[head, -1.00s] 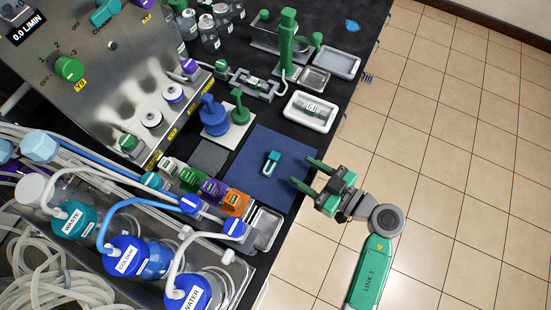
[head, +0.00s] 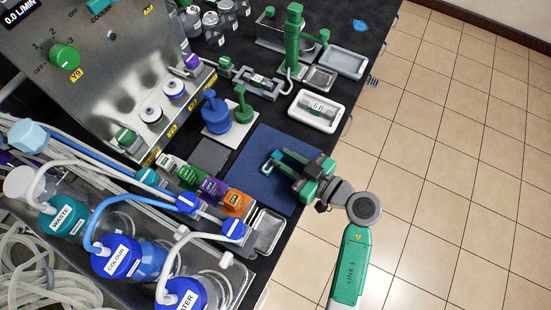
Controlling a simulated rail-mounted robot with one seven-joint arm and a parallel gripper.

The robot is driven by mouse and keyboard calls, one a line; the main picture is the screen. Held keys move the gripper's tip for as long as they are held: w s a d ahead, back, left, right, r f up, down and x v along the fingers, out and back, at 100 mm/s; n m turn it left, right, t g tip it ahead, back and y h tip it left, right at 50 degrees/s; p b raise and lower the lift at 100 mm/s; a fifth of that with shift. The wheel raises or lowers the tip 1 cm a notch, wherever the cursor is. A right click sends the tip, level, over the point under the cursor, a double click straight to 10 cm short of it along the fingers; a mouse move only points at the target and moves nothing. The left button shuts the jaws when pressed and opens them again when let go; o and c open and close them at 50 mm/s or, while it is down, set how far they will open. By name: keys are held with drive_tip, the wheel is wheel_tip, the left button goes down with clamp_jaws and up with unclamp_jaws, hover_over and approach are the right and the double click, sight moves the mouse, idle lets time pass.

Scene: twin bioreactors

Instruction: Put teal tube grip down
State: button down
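The small teal tube grip (head: 268,164) is at the blue mat (head: 257,185), near the mat's middle. My gripper (head: 280,162) reaches in from the right over the mat, its green fingers pointing left at the grip. The fingers overlap the grip and hide part of it. I cannot tell whether they touch or hold it, or whether the grip rests on the mat.
Coloured tube holders (head: 208,188) line the mat's left side. A blue plunger-like piece (head: 215,113) stands above left. A white tray (head: 317,111) and a tall green post (head: 293,40) lie beyond. Open floor is at right.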

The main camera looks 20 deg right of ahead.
idle(0.3)
wheel_tip(320, 180, up, 4)
drive_tip(key=p, duration=0.3)
drive_tip(key=shift+r, duration=0.15)
drive_tip(key=s+a+p, duration=0.1)
drive_tip(key=s+p, duration=0.1)
drive_tip(key=s, duration=0.5)
drive_tip(key=s+a+p, duration=0.2)
drive_tip(key=s, duration=0.6)
drive_tip(key=shift+s+a+r+p, duration=0.25)
drive_tip(key=shift+s+r+p, duration=0.05)
drive_tip(key=shift+r, duration=0.05)
drive_tip(key=shift+r, duration=0.1)
